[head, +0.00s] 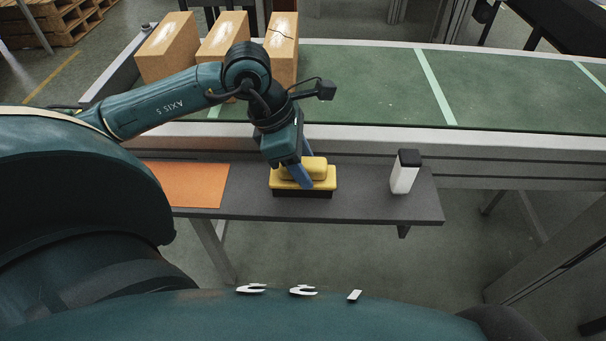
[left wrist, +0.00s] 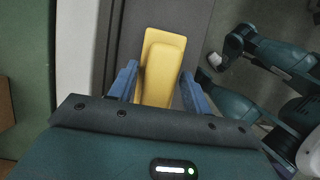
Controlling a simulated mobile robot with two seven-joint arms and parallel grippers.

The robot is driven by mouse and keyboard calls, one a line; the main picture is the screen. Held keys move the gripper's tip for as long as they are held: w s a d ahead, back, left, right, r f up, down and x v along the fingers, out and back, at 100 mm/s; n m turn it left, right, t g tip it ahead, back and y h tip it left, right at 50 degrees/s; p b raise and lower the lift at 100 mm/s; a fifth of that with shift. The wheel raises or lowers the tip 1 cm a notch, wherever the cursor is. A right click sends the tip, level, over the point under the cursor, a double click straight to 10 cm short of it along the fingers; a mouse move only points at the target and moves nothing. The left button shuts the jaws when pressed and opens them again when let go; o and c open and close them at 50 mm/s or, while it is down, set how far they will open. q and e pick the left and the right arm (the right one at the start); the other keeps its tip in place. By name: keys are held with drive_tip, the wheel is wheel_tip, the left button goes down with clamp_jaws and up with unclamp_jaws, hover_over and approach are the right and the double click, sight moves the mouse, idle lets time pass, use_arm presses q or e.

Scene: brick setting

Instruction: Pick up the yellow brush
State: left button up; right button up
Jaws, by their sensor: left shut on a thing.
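The yellow brush (head: 323,182) has a yellow body with a raised yellow grip and a dark underside. It rests on the dark grey shelf in front of the conveyor. My left gripper (head: 306,174) reaches down from above, with its blue fingers on the brush's raised grip. In the left wrist view the yellow brush (left wrist: 163,62) lies between the two blue fingertips of my left gripper (left wrist: 158,85), which is shut on it. I see no lift off the shelf. My right gripper is not in view.
An orange mat (head: 190,186) lies left of the brush on the shelf (head: 360,207). A white bottle with a black cap (head: 404,174) stands to the right. Several cardboard boxes (head: 167,48) stand on the green conveyor (head: 370,85) behind.

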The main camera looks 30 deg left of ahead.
use_arm(q)
drive_tip(key=shift+c, duration=0.5)
wheel_tip(320, 180, up, 10)
drive_tip(key=shift+r+p, duration=0.1)
drive_tip(key=shift+p, duration=0.5)
